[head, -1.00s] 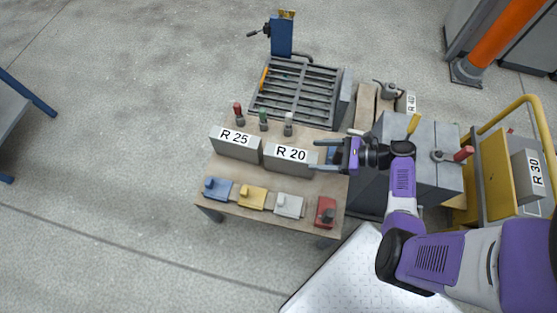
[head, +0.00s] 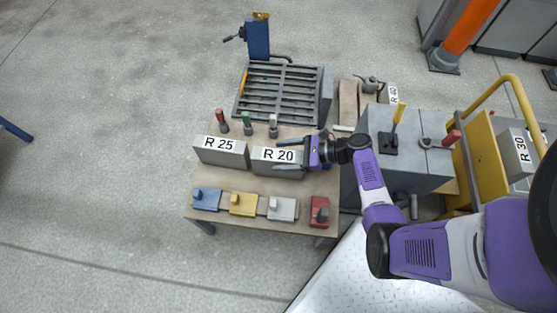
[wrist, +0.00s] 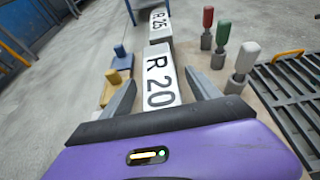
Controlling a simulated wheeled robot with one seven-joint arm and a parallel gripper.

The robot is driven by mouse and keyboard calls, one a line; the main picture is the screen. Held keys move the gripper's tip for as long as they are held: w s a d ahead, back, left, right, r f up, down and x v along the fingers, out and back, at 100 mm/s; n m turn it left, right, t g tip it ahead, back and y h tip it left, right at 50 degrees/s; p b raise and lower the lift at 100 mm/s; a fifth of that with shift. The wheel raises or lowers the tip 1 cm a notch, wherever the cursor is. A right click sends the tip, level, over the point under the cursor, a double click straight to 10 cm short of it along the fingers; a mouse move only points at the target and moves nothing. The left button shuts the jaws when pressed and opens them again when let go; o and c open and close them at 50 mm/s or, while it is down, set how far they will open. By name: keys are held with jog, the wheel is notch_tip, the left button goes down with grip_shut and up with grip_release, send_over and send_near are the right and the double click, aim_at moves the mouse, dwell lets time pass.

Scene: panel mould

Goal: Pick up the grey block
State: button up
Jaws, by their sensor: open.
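A light grey block (head: 281,208) with a knob on top lies on the table's near side, between a yellow block (head: 243,204) and a red block (head: 320,211). My gripper (head: 288,154) is open and empty, farther back than this block, at the grey box marked R 20 (head: 276,161). In the wrist view the fingers (wrist: 160,80) point along the R 20 box (wrist: 160,78), one on each side. I cannot tell how high they are above it. The light grey block is not clearly visible in the wrist view.
A blue block (head: 206,199) ends the row at left. The R 25 box (head: 220,152) stands beside R 20. Red, green and grey-handled tools (head: 247,122) stand behind them, before a slatted grate (head: 284,93). Large grey boxes (head: 425,150) stand right.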

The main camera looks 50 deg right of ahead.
grip_shut()
jog(key=shift+r, duration=0.1)
jog(key=shift+r, duration=0.15)
